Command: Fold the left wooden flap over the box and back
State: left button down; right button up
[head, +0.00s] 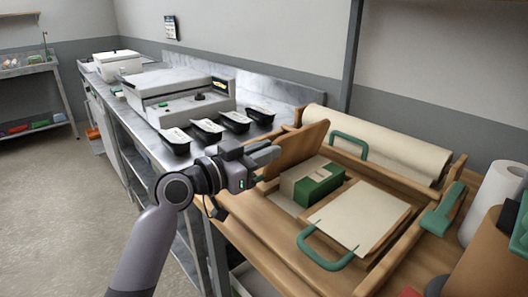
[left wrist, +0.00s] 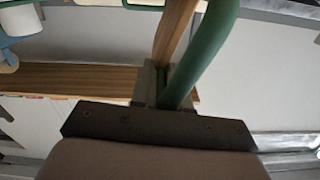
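The left wooden flap (head: 299,146) stands raised and tilted at the left of the wooden station. A dark green box (head: 322,181) with a kraft-coloured band lies in the middle of the station, beside the flap. My left gripper (head: 264,156) is at the flap's left edge. In the left wrist view a green handle (left wrist: 208,45) runs down between the fingers (left wrist: 167,92), which look shut on it, next to a wooden edge (left wrist: 178,35). The gripper hides that handle in the head view. My right gripper is out of view.
A paper-covered panel (head: 356,214) with a green handle (head: 325,253) lies right of the box. A paper roll (head: 385,140) runs along the back, near another green handle (head: 349,143). Several black trays (head: 208,130) stand on the steel counter at left.

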pick_arm(q)
jog(key=shift+a, duration=0.1)
jog(key=w+a+n, duration=0.4)
jog(key=n, duration=0.3)
jog(key=shift+w+a+p, duration=0.2)
jog(key=shift+w+p, duration=0.1)
dwell(0.3)
jog(key=shift+f, duration=0.15)
jog(key=c, duration=1.1)
grip_release()
